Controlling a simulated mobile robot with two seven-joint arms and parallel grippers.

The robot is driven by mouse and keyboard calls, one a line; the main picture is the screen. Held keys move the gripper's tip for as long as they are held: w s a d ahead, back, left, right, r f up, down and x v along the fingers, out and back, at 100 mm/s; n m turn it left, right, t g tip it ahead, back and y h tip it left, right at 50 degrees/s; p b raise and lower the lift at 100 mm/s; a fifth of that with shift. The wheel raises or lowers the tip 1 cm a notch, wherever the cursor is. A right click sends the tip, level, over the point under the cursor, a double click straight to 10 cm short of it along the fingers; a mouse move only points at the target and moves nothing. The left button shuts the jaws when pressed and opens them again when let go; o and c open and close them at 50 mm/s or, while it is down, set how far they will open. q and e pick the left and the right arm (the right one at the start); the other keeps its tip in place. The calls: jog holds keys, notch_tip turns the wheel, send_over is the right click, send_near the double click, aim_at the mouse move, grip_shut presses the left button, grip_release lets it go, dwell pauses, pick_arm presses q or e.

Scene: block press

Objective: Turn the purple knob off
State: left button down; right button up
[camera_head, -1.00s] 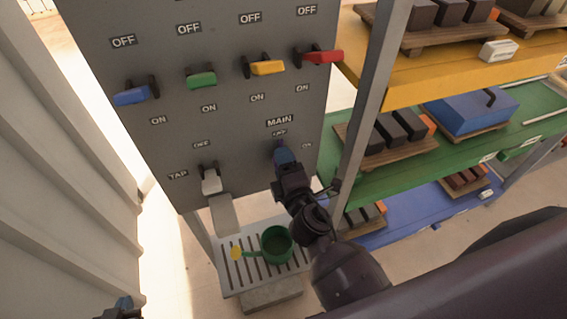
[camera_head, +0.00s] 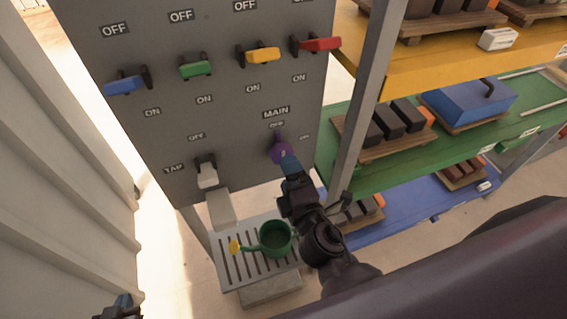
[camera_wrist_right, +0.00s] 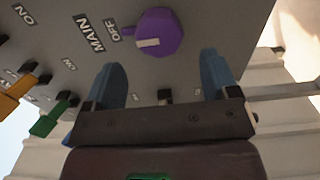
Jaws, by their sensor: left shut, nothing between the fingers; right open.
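The purple knob (camera_head: 281,151) sits on the grey panel (camera_head: 235,112) below the MAIN label. Its pointed end faces the OFF label above it. The right wrist view shows the knob (camera_wrist_right: 160,35) with a white mark on the side towards OFF. My right gripper (camera_head: 288,166) is just below and in front of the knob. In the right wrist view its two blue fingers (camera_wrist_right: 162,78) are spread with nothing between them, and the knob is beyond their tips. My left gripper (camera_head: 122,304) is shut and empty at the bottom left, far from the panel.
Blue (camera_head: 124,85), green (camera_head: 196,69), yellow (camera_head: 263,55) and red (camera_head: 320,44) levers line the panel above. A white TAP lever (camera_head: 207,176) is lower left. A green watering can (camera_head: 276,240) stands on a slatted tray (camera_head: 228,268). A grey post (camera_head: 366,100) and shelves are right.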

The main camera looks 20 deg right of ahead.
jog(key=s+b, duration=0.1)
jog(key=s, duration=0.4)
dwell(0.7)
